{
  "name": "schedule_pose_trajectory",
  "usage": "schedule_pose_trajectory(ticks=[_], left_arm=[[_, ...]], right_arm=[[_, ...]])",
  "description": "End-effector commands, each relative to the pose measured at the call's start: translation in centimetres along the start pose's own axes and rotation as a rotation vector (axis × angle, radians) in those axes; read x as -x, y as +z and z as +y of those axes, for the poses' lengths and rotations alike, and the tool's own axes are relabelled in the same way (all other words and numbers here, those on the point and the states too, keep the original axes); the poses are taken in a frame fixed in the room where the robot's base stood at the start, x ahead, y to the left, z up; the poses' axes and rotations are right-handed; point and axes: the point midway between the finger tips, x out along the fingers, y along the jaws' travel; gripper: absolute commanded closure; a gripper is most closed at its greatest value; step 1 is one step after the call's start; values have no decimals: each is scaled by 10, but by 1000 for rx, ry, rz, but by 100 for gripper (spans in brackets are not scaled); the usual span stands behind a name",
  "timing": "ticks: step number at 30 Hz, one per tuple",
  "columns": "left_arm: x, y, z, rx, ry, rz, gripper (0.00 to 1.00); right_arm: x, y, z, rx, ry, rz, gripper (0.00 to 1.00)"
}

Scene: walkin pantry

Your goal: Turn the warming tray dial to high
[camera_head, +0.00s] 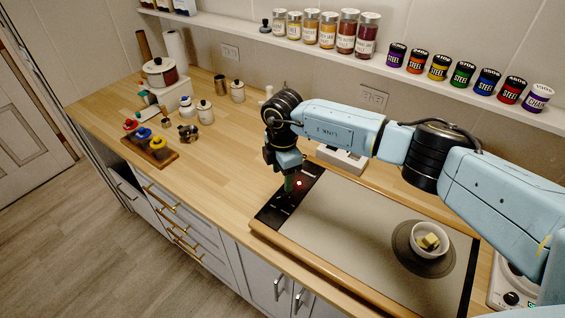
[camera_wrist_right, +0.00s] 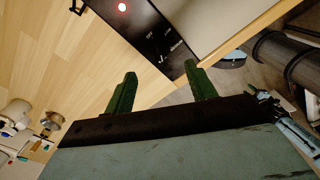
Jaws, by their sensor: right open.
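The warming tray (camera_head: 350,230) lies on the wooden counter, with a beige plate and a black control panel (camera_head: 272,212) at its left end. The panel also shows in the right wrist view (camera_wrist_right: 150,30), with a lit red lamp (camera_wrist_right: 122,7) and small white markings. I cannot clearly make out the dial; the gripper covers part of the panel in the head view. My right gripper (camera_head: 289,185) points down over the panel. In the wrist view its green fingers (camera_wrist_right: 162,88) are apart with nothing between them. My left gripper is not in view.
A white bowl (camera_head: 418,249) with yellow pieces stands on a dark round mat on the tray's right. A white device (camera_head: 341,160) lies behind the tray. Colored knobs on a wooden block (camera_head: 150,150) and jars (camera_head: 237,91) stand left. The counter left of the panel is clear.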

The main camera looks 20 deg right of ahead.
Motion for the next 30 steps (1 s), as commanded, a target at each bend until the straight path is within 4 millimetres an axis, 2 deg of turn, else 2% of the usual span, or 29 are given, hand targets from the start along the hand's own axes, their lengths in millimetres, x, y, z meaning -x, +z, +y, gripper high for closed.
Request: schedule_pose_trajectory(ticks=[3, 9, 26, 30], left_arm=[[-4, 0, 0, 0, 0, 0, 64], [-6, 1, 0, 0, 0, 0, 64], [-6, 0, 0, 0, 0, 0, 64], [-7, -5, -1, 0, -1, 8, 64]], right_arm=[[21, 0, 1, 0, 4, 1, 44], [39, 0, 0, -1, 1, 0, 44], [42, 0, 0, -1, 0, 1, 44], [42, 0, 0, -1, 0, 1, 44]])
